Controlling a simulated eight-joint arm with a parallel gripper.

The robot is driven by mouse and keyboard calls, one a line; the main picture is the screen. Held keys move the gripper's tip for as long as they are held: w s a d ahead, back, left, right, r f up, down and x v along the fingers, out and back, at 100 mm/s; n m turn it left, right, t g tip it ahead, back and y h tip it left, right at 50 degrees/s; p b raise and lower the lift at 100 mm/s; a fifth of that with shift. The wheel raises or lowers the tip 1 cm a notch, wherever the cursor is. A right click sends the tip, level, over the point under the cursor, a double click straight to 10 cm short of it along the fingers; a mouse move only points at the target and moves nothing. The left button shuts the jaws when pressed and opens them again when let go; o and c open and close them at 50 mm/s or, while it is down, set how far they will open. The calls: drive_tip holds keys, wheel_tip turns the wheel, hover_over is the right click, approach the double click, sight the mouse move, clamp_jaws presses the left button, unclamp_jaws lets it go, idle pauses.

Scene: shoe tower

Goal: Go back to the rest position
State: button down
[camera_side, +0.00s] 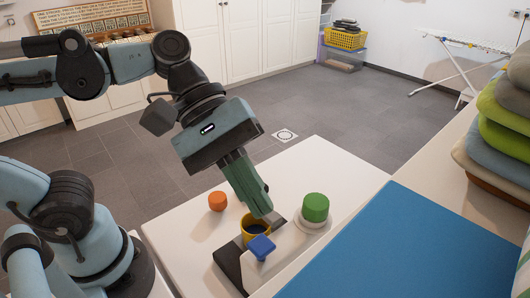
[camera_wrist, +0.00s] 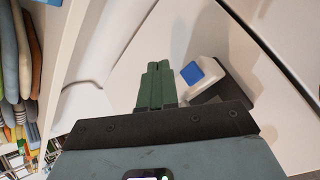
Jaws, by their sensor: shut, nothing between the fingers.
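My gripper (camera_side: 262,209) is shut and empty, its green fingers pointing down over the white table. In the side view its tips overlap the back edge of a yellow ring-shaped piece (camera_side: 246,234); I cannot tell whether they touch it. In the wrist view the closed fingers (camera_wrist: 158,68) show left of a blue square-topped piece (camera_wrist: 201,71), and no yellow piece is visible there. The same blue piece (camera_side: 261,246) stands in front of the yellow piece in the side view.
A green cylinder (camera_side: 315,207) sits on a white round base right of my gripper. An orange piece (camera_side: 217,201) lies to the left. A dark block (camera_side: 228,262) is beside the yellow piece.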

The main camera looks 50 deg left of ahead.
drive_tip(key=w+a+f+m+t+y, duration=0.3)
drive_tip(key=w+a+f+t+y, duration=0.1)
drive_tip(key=w+a, duration=0.35)
drive_tip(key=a+f+m+t+y, duration=0.1)
drive_tip(key=a+f+m+y, duration=0.1)
drive_tip(key=a, duration=0.3)
drive_tip(key=w+a+f+m+t+y, duration=0.1)
drive_tip(key=a+f+m+y, duration=0.1)
drive_tip(key=a+m, duration=0.3)
drive_tip(key=shift+w+a+f+y, duration=0.15)
drive_tip(key=shift+w+a+y, duration=0.15)
drive_tip(key=shift+a+y, duration=0.3)
